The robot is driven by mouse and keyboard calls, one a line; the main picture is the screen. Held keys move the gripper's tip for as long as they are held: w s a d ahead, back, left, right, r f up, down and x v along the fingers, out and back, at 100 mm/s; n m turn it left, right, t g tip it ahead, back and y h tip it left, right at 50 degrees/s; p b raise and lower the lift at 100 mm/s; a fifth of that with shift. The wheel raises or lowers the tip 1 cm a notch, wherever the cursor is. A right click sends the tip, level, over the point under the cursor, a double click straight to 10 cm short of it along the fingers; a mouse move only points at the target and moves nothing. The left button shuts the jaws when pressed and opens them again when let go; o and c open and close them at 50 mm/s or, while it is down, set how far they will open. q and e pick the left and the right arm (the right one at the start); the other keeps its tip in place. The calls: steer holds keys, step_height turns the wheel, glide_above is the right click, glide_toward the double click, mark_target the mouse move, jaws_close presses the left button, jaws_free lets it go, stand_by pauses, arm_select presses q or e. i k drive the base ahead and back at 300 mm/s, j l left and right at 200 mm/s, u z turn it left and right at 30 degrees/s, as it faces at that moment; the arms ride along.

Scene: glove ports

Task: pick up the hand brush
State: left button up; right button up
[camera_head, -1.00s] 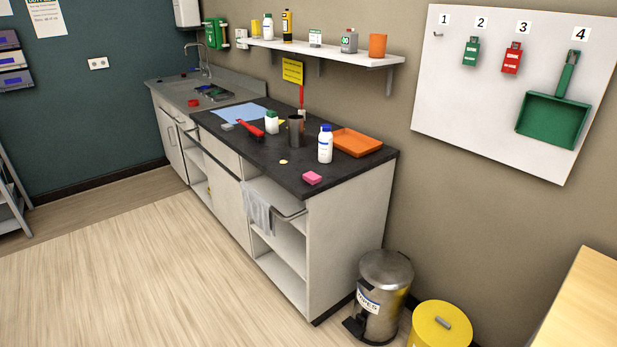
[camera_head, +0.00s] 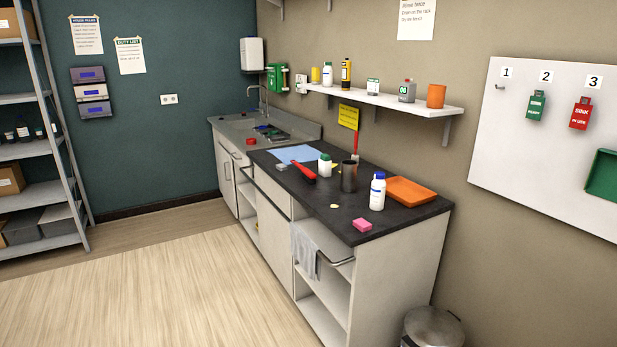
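A red long-handled tool (camera_head: 303,170), which looks like the hand brush, lies on the black worktop (camera_head: 398,220) near its front edge. It is small at this distance, and its bristles cannot be made out. It lies beside a light blue cloth (camera_head: 295,153) and a white bottle with a green cap (camera_head: 325,166). Neither of my grippers is in view.
A dark cup (camera_head: 349,177), a white bottle with a blue cap (camera_head: 377,192), a pink sponge (camera_head: 362,224) and an orange tray (camera_head: 412,190) stand on the worktop. A metal bin (camera_head: 433,328) stands at its right end. The wooden floor (camera_head: 150,280) in front is clear.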

mark_target(310, 176)
steer(key=i+j+z, duration=0.1)
steer(key=z, duration=0.3)
steer(key=i+j+z, duration=0.15)
steer(key=z, duration=0.3)
steer(key=i+j+z, duration=0.2)
steer(key=z, duration=0.2)
steer(key=i+j+z, duration=0.1)
steer(key=j, duration=0.35)
steer(key=i+j+z, duration=0.15)
steer(key=j, duration=0.35)
steer(key=i+j+z, duration=0.1)
steer(key=i+j, duration=0.15)
steer(key=j, duration=0.25)
steer(key=i+j+z, duration=0.15)
steer(key=j, duration=0.35)
steer(key=j+z, duration=0.1)
steer(key=j, duration=0.4)
steer(key=i+j, duration=0.1)
steer(key=j, duration=0.35)
steer(key=i+j, duration=0.1)
steer(key=j, duration=0.35)
steer(key=i+j, duration=0.1)
steer(key=j, duration=0.35)
